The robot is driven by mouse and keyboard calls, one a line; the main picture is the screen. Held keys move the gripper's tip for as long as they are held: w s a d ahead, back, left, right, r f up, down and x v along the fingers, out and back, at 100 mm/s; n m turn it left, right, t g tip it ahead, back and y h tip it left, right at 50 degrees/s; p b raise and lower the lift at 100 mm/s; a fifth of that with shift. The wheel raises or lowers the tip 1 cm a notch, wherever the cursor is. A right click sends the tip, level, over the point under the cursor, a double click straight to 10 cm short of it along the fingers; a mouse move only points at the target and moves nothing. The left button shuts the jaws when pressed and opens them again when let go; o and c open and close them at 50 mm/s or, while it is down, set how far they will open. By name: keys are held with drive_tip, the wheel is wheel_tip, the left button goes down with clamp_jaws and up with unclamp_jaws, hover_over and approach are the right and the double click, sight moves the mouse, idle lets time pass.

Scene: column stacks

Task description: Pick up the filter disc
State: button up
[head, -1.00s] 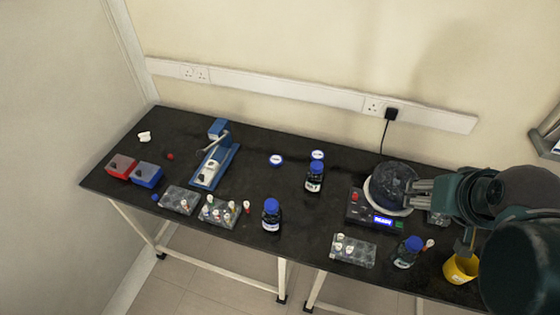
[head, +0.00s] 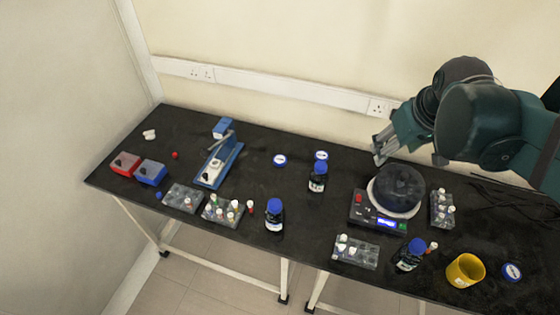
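Several small round blue-and-white discs lie flat on the black bench. One disc (head: 280,160) is near the middle of the bench, a second disc (head: 321,155) is just right of it behind a bottle, and a third disc (head: 512,271) is at the right front. I cannot tell which, if any, is the filter disc. My gripper (head: 379,156) is over the back of the bench, behind and left of the balance and right of the second disc. It points downward and nothing shows in it. Its fingers are too small to tell their opening.
A balance (head: 365,212) with a dark round dome (head: 399,188) stands below my gripper. Blue-capped bottles (head: 317,177), vial racks (head: 356,252) and a yellow cup (head: 466,270) stand around it. A blue press-like device (head: 217,165) is at left. The bench is clear around the middle disc.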

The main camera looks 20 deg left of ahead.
drive_tip(key=w+a+f+n+g, duration=0.1)
drive_tip(key=w+a+f+n, duration=0.2)
drive_tip(key=w+a, duration=0.5)
drive_tip(key=n+g+h, duration=0.1)
drive_tip(key=n+g, duration=0.3)
drive_tip(key=n, duration=0.4)
approach(279, 159)
drive_tip(key=shift+d, duration=0.25)
drive_tip(key=shift+a+f, duration=0.25)
drive_tip(key=shift+a, duration=0.05)
drive_tip(key=shift+f, duration=1.3)
